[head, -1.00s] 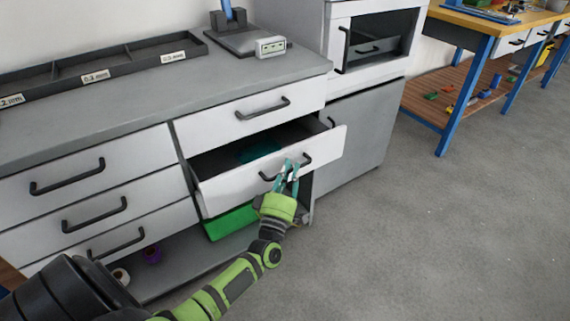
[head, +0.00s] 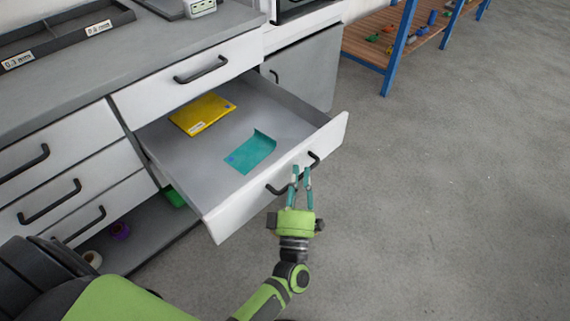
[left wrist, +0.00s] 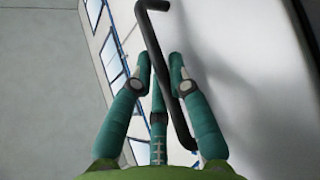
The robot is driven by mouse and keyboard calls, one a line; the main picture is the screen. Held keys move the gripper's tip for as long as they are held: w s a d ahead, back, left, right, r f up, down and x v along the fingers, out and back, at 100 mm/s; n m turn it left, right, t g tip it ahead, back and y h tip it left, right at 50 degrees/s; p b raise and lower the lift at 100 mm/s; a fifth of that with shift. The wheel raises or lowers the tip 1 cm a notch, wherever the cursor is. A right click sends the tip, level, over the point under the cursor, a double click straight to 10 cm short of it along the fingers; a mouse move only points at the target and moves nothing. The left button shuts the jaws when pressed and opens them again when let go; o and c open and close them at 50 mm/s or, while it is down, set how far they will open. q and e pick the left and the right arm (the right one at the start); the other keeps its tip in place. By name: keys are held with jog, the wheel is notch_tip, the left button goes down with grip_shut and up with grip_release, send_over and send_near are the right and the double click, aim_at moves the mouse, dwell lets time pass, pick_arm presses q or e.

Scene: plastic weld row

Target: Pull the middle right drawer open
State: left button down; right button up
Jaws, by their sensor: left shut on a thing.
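The middle right drawer (head: 275,195) stands far open in the head view, below a shut top drawer. A yellow packet (head: 203,114) and a teal sheet (head: 250,152) lie inside it. Its black bar handle (head: 279,190) is on the white front. My left gripper (head: 301,172) is at the handle, its teal fingers shut on the bar. In the left wrist view the handle (left wrist: 163,60) runs between the fingers of my gripper (left wrist: 160,70). My right gripper is not in view.
The shut top drawer (head: 190,85) is just above, and several shut drawers (head: 60,190) are at the left. An open lower shelf holds a green bin (head: 173,197) and a purple roll (head: 120,230). The floor (head: 450,200) to the right is clear.

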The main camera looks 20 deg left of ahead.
pick_arm(q)
jog(key=shift+s+d, duration=0.25)
jog(key=shift+d, duration=0.35)
jog(key=c, duration=1.4)
grip_release()
jog(key=v, duration=1.2)
